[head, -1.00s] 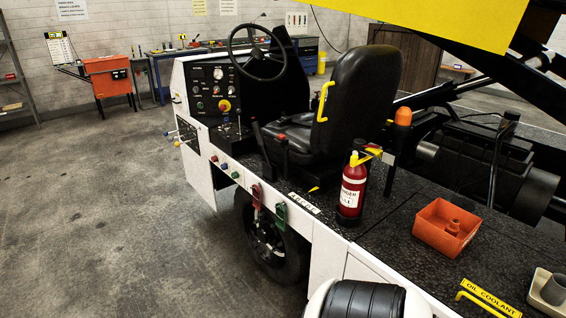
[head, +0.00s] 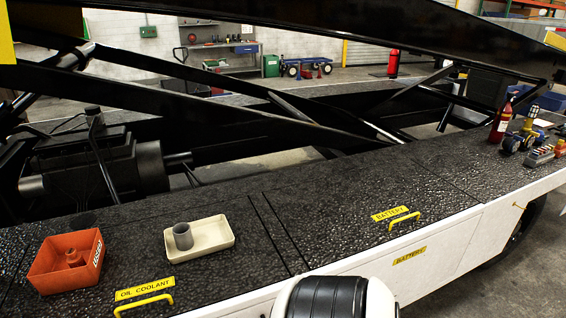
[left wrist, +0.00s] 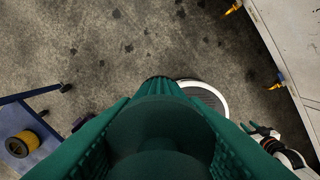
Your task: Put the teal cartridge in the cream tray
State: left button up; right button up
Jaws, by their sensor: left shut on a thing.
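The cream tray (head: 213,241) lies on the black textured deck in the head view, left of the middle. A grey cylinder (head: 183,238) stands in its left part. In the left wrist view, my left gripper (left wrist: 160,118) is shut on a dark green-teal rounded thing, the teal cartridge (left wrist: 155,135), seen very close. It fills the lower middle, with ribbed teal surfaces on both sides, so the cartridge's full shape is hidden. Grey floor shows below it.
An orange tray (head: 70,284) with an upright orange piece stands left of the cream tray. A yellow handle (head: 145,303) is in front. Black beams (head: 250,125) run behind the deck.

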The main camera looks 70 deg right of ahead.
aim_at(214, 238)
jog(key=k+l+z, duration=0.1)
jog(key=l+z, duration=1.35)
jog(key=i+j, duration=0.05)
